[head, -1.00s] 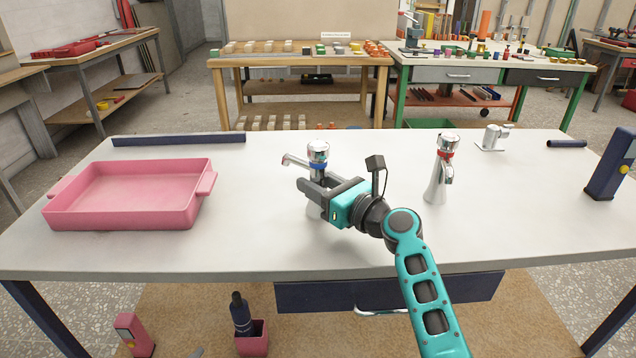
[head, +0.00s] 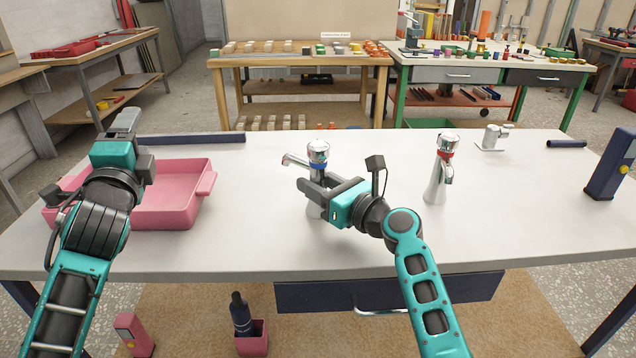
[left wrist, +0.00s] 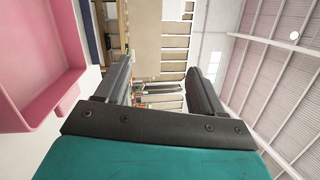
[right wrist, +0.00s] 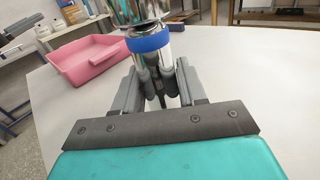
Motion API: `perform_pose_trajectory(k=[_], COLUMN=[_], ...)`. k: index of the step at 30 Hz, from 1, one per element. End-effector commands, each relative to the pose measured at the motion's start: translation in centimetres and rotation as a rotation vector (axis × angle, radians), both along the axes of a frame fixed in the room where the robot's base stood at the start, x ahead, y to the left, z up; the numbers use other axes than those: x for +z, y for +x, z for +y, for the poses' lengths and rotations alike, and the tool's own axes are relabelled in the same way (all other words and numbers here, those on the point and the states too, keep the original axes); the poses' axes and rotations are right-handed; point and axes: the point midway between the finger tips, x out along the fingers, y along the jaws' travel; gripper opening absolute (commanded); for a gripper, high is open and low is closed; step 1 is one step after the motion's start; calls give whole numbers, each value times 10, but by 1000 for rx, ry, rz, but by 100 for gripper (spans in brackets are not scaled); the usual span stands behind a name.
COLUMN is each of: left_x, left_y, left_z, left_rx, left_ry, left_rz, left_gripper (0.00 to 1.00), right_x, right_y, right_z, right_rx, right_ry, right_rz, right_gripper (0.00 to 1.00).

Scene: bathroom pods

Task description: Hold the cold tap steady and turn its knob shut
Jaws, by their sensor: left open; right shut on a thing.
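The cold tap (head: 318,153) is a chrome tap with a blue ring, standing upright left of the table's middle, its spout pointing left. Its round chrome knob sits on top, above the blue ring (right wrist: 148,41). My right gripper (head: 312,191) is shut on the tap's body below the ring; in the right wrist view (right wrist: 158,92) its fingers close around the body from both sides. My left gripper (head: 135,135) is raised over the left side of the table, well away from the tap. In the left wrist view its fingers (left wrist: 155,82) are spread with nothing between them.
A pink tray (head: 180,212) lies at the left, partly behind my left arm. A second tap with a red ring (head: 440,170) stands to the right. A dark bar (head: 200,139) lies along the back edge. The table between tray and cold tap is clear.

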Motion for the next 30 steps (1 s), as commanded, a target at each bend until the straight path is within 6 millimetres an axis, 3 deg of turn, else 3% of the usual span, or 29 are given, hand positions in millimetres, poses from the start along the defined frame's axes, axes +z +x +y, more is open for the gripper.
perform_pose_trajectory(k=[1,4,8,11,16,20,24,30], left_x=[16,32,38,34,19,11,11,21], left_y=[13,37,72,98,125,127,115,84], left_z=[6,9,-10,-43,-121,-179,-231,-276], left_rx=[1,-17,-81,-150,-256,-298,-298,-224], left_ry=[-60,-185,-365,-503,-694,-791,-857,-904], left_rz=[-5,25,118,239,514,742,983,1279], left_gripper=[68,68,68,68,68,68,68,68], right_x=[0,0,0,0,0,0,0,0], right_y=[0,0,0,0,0,0,0,0], right_z=[0,0,0,0,0,0,0,0], right_rx=[-1,-1,-1,0,0,0,0,0], right_ry=[1,1,1,1,1,1,1,1], right_rz=[1,1,1,1,1,1,1,1], right_gripper=[5,5,5,5,5,5,5,5])
